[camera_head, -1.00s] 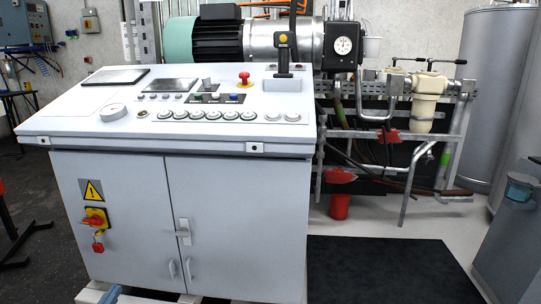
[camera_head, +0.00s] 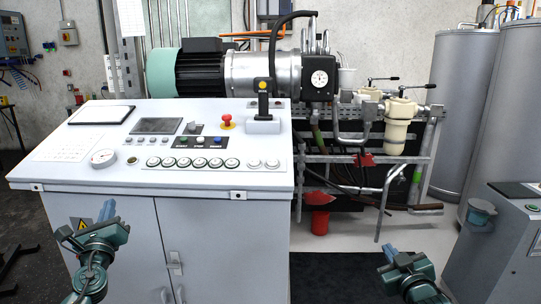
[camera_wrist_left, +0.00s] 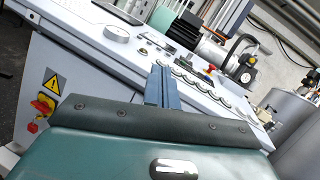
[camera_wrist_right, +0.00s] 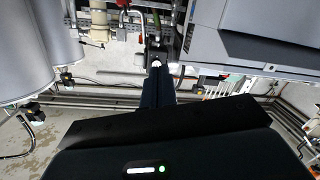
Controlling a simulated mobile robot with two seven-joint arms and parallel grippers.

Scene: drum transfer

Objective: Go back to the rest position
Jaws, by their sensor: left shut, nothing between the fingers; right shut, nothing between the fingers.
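My left gripper (camera_head: 106,212) is at the lower left of the head view, in front of the control cabinet's doors and below its sloped top. Its fingers are shut and empty; they also show in the left wrist view (camera_wrist_left: 163,88), pointing toward the cabinet. My right gripper (camera_head: 388,250) is at the lower right of the head view, over the floor beside the cabinet. Its fingers are shut and empty, seen dark in the right wrist view (camera_wrist_right: 157,88). Neither gripper appears to touch anything.
The control cabinet (camera_head: 110,225) with buttons, gauge and red stop knob (camera_head: 227,122) fills the left and centre. A pipe rack (camera_head: 372,185) stands behind on the right. A grey cabinet (camera_head: 500,260) stands at the far right. A black mat (camera_head: 330,270) lies on open floor between.

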